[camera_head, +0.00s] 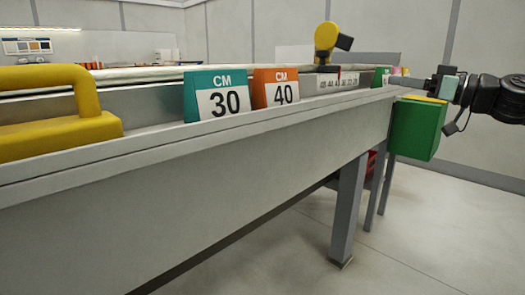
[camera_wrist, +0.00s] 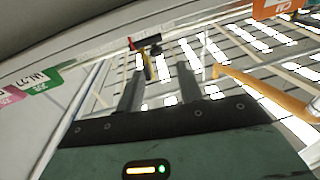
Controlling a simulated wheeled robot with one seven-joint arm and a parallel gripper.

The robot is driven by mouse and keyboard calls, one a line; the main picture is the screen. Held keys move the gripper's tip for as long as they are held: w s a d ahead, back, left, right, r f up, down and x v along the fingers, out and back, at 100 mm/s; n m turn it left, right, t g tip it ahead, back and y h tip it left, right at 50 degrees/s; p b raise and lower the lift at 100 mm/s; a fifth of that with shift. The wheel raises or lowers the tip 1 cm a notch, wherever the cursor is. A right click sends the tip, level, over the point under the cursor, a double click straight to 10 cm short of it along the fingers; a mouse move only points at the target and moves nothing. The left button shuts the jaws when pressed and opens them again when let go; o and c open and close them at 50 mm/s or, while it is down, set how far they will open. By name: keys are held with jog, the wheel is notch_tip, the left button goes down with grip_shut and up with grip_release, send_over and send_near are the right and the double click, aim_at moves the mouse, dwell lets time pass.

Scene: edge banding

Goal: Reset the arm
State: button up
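My gripper (camera_head: 408,86) is at the right end of the long grey machine table (camera_head: 250,160) in the head view, reaching in from the right at about the height of the table top. In the wrist view my gripper (camera_wrist: 160,78) shows two dark fingers standing apart, with no object clearly held. A small yellow and black part (camera_wrist: 147,66) with a red-tipped black bar shows near the left fingertip; it seems to lie beyond the fingers. In the head view the fingertips are small and hard to make out.
A green box (camera_head: 418,130) with a yellow top hangs below my gripper by the table end. A yellow knob (camera_head: 326,38), an orange 40 sign (camera_head: 274,89), a teal 30 sign (camera_head: 216,96) and a yellow handle (camera_head: 60,115) stand along the table. The floor at the right is clear.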

jog(key=s+a+f+g+h, duration=0.2)
jog(key=s+a+f+g, duration=0.15)
jog(key=a+f, duration=0.6)
jog(key=s+a+f+g+h, duration=0.2)
jog(key=a+f+g, duration=0.35)
jog(key=f, duration=0.75)
jog(key=s+a+f+h, duration=0.25)
jog(key=s+f, duration=0.25)
jog(key=f, duration=0.4)
jog(key=s+d+f+m+g+h, duration=0.1)
jog(key=s+d+f+m+h, duration=0.3)
jog(key=s+d, duration=0.35)
jog(key=s+d+r+m+h, duration=0.45)
jog(key=s+d, duration=0.25)
jog(key=d, duration=0.3)
jog(key=s+a+r+n+g+y, duration=0.1)
jog(key=s+a+r+n+g, duration=0.15)
jog(key=s+a+n, duration=0.9)
jog(key=s+a+r+m+p, duration=0.1)
jog(key=a+r+m+p, duration=0.1)
jog(key=r+p, duration=1.7)
jog(key=s+a+r+m+p, duration=0.1)
jog(key=a+r+p, duration=0.3)
jog(key=r+p, duration=1.5)
jog(key=shift+a+m, duration=0.2)
jog(key=shift+m, duration=0.7)
